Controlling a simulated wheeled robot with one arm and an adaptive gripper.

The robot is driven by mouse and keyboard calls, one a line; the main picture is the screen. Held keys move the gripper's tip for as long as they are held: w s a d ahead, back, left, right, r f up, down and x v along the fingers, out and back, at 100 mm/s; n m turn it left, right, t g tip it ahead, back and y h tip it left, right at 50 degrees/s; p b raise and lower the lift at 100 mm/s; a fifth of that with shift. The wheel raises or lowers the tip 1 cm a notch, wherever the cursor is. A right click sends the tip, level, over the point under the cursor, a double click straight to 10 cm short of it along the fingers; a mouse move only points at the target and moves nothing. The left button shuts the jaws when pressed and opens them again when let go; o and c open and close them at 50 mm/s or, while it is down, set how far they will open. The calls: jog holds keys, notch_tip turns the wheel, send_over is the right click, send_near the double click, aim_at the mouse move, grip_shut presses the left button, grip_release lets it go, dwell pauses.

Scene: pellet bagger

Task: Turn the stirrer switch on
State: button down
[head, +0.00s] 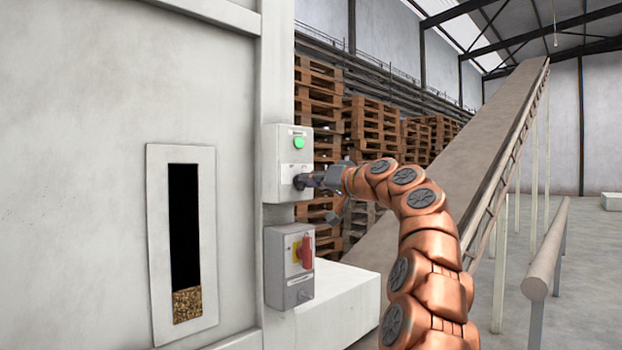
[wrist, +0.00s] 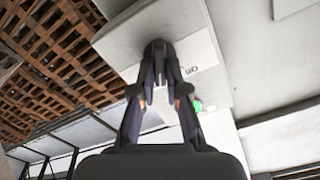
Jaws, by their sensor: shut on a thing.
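The stirrer switch (wrist: 158,48) is a dark knob on the front of a light grey control box (head: 280,142). A green lamp (head: 298,143) sits above it on the same box; it also shows in the wrist view (wrist: 197,106). My gripper (head: 306,181) is at the lower part of this box. In the wrist view its two fingers (wrist: 160,78) are closed around the knob. A white label (wrist: 200,50) beside the knob is partly hidden, and its marks are hard to read.
Below is a second grey box (head: 277,265) with a red handle (head: 306,251) on a yellow plate. A tall window (head: 207,240) at left shows pellets at its bottom. Behind my arm are stacked pallets (head: 370,125) and a sloping conveyor (head: 460,165). A railing (head: 548,250) stands at right.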

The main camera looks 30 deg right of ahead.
jog(key=shift+m, duration=0.3)
jog(key=c, duration=1.2)
grip_release()
jog(key=shift+v, duration=6)
